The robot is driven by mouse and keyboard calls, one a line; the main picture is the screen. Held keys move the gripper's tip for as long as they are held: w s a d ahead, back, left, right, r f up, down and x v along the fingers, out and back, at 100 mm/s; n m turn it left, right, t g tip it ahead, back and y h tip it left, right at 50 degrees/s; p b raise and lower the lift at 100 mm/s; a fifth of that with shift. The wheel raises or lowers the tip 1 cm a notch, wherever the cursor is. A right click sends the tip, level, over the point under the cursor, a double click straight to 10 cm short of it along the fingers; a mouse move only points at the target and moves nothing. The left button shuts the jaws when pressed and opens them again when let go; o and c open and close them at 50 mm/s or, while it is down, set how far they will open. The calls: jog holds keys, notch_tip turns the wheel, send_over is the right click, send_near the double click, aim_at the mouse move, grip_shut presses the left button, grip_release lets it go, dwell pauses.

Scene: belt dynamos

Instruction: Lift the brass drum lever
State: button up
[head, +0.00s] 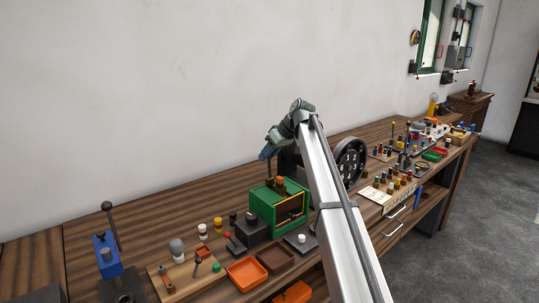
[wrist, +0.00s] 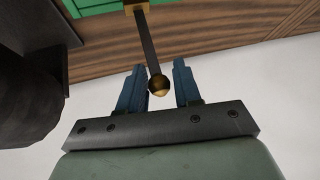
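The lever shows in the wrist view as a dark flat bar (wrist: 149,40) with a brass ball knob (wrist: 158,86) at its end and a brass mount at its base. My gripper (wrist: 160,66) is open, its two blue fingers apart. The knob appears between the fingers, closer to the left one; I cannot tell whether it touches. In the head view, my gripper (head: 266,153) is above the green box (head: 265,207) on the bench, and my arm hides part of the area.
A dark rounded body (wrist: 28,95) is close at the left of the wrist view. A dark wheel (head: 351,160) stands right of my arm. The wooden bench (head: 150,215) holds an orange tray (head: 246,272), a blue lever block (head: 107,254) and several small parts. The bench's back left is clear.

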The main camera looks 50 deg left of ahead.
jog(key=shift+o, duration=1.1)
jog(key=shift+d, duration=0.1)
jog(key=shift+w+d+r, duration=0.1)
jog(key=v, duration=1.3)
jog(key=shift+r, duration=0.25)
jog(key=shift+w+d, duration=0.1)
jog(key=shift+d, duration=0.1)
